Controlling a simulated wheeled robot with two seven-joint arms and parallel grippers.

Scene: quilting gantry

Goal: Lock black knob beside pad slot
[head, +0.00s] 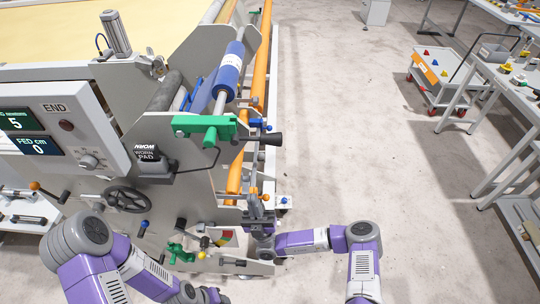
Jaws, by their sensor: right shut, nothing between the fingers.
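A black handle knob (272,139) sticks out to the right from the green bracket (205,128) at the machine's end. A smaller dark knob (181,224) sits lower on the end plate. The dark slot labelled WORN PAD (152,158) is left of the green bracket. I cannot tell which knob belongs to the pad slot. My right gripper (254,192) is shut and empty, pointing up beside the orange rail, below the black handle knob and apart from it. My left arm reaches in low at the left; its gripper (212,296) is at the bottom edge, its fingers unclear.
The black handwheel (127,199) and the END control panel (50,130) are on the machine's left. A blue roller (228,72) and orange rails (262,50) run up the machine. A grey cart (440,80) and workbenches stand at right. The floor between is clear.

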